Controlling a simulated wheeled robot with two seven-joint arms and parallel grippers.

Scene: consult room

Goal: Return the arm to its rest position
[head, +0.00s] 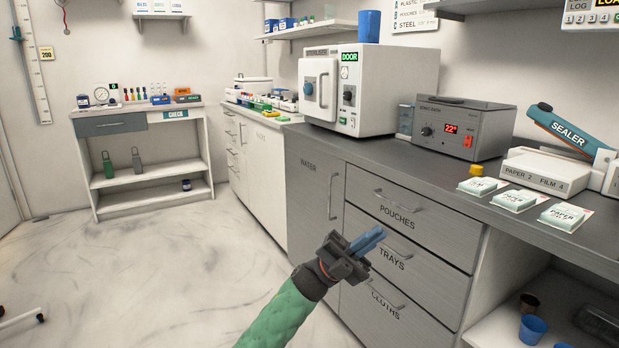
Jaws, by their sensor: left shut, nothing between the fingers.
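My left gripper (369,240) shows in the lower middle of the head view, at the end of my green-sleeved arm. Its blue fingers are shut with nothing between them. It is in front of the grey drawers labelled pouches, trays and cloths, and overlaps the trays drawer (420,262) in the picture. I cannot tell how far it is from the drawer fronts. My right gripper is not in view.
A grey counter (400,160) carries a white steriliser (375,90), a grey heated box (462,128), paper packs (515,200) and a sealer (565,130). A side table (140,125) stands at the back left. The marble floor (170,270) at left is mostly clear.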

